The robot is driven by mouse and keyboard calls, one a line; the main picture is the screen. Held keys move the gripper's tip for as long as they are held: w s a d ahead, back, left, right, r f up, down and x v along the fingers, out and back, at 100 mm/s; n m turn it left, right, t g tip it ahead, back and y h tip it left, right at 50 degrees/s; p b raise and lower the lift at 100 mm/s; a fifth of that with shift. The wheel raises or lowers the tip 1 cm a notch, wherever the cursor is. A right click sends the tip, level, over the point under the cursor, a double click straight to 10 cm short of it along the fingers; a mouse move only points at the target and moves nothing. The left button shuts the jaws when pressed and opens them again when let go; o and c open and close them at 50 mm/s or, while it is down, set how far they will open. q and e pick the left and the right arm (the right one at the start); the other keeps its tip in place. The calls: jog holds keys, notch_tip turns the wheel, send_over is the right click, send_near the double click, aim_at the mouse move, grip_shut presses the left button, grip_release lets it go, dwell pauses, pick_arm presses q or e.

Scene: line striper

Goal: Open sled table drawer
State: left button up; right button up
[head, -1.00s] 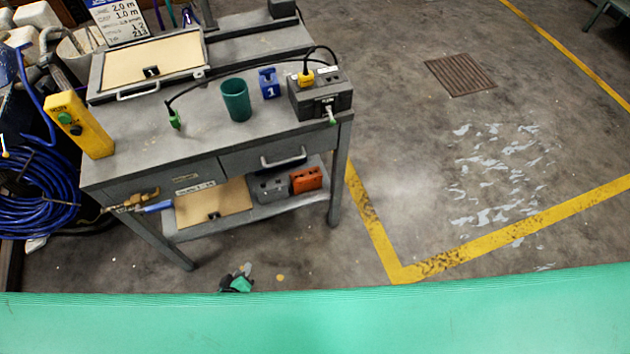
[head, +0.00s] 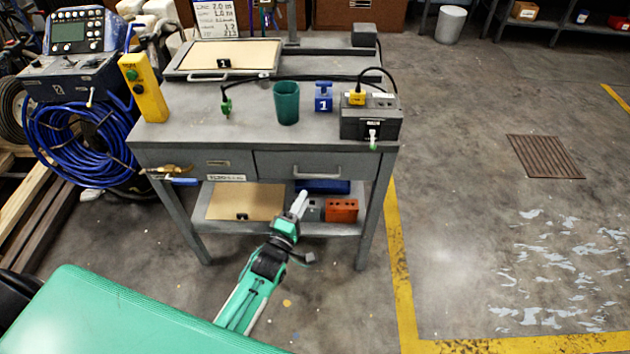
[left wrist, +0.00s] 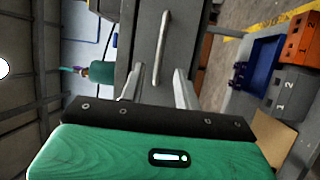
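The grey sled table (head: 236,133) stands ahead of me. Its wide drawer (head: 270,163) on the right looks shut, flush with the table front. The drawer's pale bar handle (head: 287,172) also shows upright in the left wrist view (left wrist: 162,45). My left gripper (head: 301,200) is in front of and below the drawer in the head view. In the left wrist view its fingers (left wrist: 158,75) are apart, with the lower end of the handle showing between them; I cannot tell how far beyond the tips it lies. Nothing is held. My right gripper is not in view.
On the tabletop are a green cup (head: 286,102), a blue block (head: 323,97), a grey box (head: 371,122) with cables and a yellow control box (head: 144,88). An orange block (head: 342,211) lies on the lower shelf. A blue hose coil (head: 70,145) is at left.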

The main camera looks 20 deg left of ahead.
pick_arm(q)
jog(key=a+x, duration=0.1)
jog(key=x, duration=0.7)
jog(key=shift+d, duration=0.5)
jog(key=shift+c, duration=0.3)
grip_shut()
